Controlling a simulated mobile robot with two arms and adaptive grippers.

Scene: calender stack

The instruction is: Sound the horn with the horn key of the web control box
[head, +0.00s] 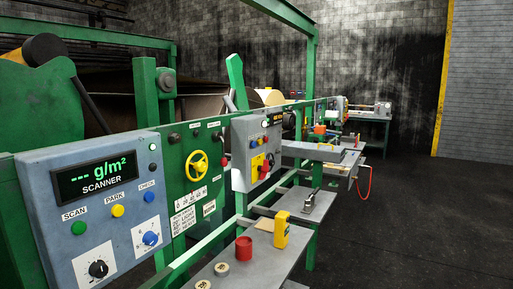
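A grey control box (240,176) is mounted on the green machine frame in the middle of the head view. It carries small coloured buttons, a yellow plate and a red knob (264,173). Its lettering is too small to read, so I cannot tell whether it is the web control box or which key is the horn key. Neither of my grippers is in view.
A scanner box (149,210) with a lit display stands close at the left. A yellow handwheel (196,166) is on the frame. Low shelves (250,272) jut out below, holding a red cup (244,248) and a yellow device (281,230). Dark floor (420,220) is clear at right.

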